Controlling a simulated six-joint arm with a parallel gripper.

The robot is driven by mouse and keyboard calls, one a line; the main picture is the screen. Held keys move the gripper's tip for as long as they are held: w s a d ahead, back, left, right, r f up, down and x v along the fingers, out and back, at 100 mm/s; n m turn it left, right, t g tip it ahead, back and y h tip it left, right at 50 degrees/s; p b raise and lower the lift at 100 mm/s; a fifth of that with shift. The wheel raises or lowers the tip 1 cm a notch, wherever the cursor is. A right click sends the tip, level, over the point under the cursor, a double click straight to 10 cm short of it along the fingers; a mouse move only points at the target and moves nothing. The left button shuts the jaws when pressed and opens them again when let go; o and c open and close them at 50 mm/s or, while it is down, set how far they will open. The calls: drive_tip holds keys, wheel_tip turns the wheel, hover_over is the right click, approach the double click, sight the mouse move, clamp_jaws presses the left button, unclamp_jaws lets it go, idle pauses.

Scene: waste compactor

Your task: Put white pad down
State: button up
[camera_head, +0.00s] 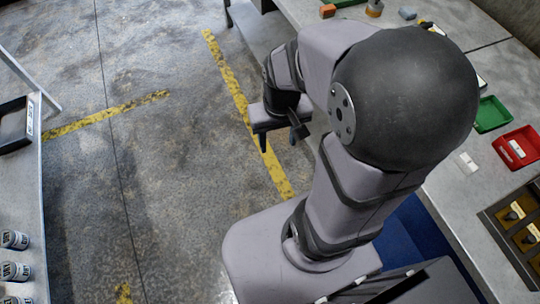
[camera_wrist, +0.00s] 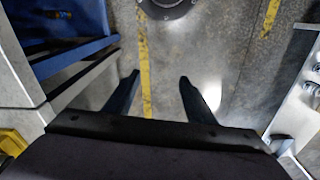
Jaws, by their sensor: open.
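A small flat white thing (camera_head: 467,162), which looks like the white pad, lies on the grey bench at the right in the head view, left of a red tray. A dark line runs across it. My gripper (camera_head: 281,138) hangs left of the bench, over the floor, well apart from the pad. In the wrist view my gripper (camera_wrist: 160,94) has its two dark fingers spread, with only floor and a yellow line between them. It holds nothing. The pad does not show clearly in the wrist view.
The bench holds the red tray (camera_head: 527,157) with a white-labelled item, a green tray (camera_head: 497,123) and a dark panel (camera_head: 497,222). Small blocks (camera_head: 328,11) lie at the far end. A left table (camera_head: 22,195) carries several cans. Open floor (camera_head: 165,170) lies between.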

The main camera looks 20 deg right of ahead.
drive_tip(key=shift+n+g, duration=0.3)
drive_tip(key=shift+n, duration=0.6)
drive_tip(key=s+a, duration=0.1)
drive_tip(key=a, duration=0.1)
drive_tip(key=s+a+f, duration=0.1)
drive_tip(key=s+a, duration=0.1)
drive_tip(key=shift+s, duration=0.15)
wheel_tip(320, 180, up, 4)
drive_tip(key=p, duration=0.3)
drive_tip(key=shift+f, duration=0.25)
